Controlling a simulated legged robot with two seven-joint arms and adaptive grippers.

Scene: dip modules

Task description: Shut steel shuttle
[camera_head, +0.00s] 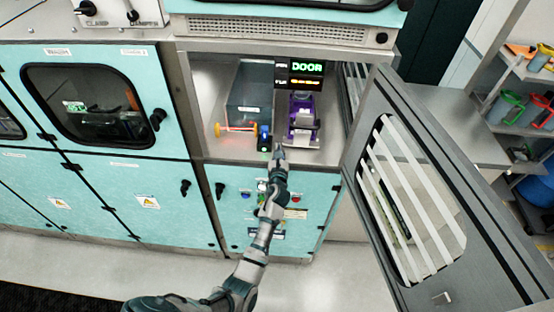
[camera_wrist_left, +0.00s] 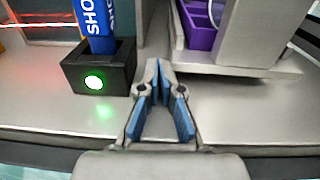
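My left gripper (camera_head: 279,154) is at the front edge of the open bay. In the left wrist view its blue-padded fingers (camera_wrist_left: 159,66) meet at the tips with nothing between them. To the right of the fingertips is a grey metal body with a purple tray (camera_head: 302,118); its metal part (camera_wrist_left: 248,35) is close in the left wrist view, apart from the fingers. I cannot tell for certain that this is the steel shuttle. A blue labelled stick (camera_wrist_left: 97,22) stands in a black block (camera_wrist_left: 98,72) with a lit green lamp, left of the fingers. My right gripper is out of view.
A large grey door with a striped window (camera_head: 415,205) stands swung open at the right. A display (camera_head: 306,68) in the bay reads DOOR. A grey box (camera_head: 250,92) and a yellow-ended rod (camera_head: 235,129) are left in the bay. The steel floor before the block is clear.

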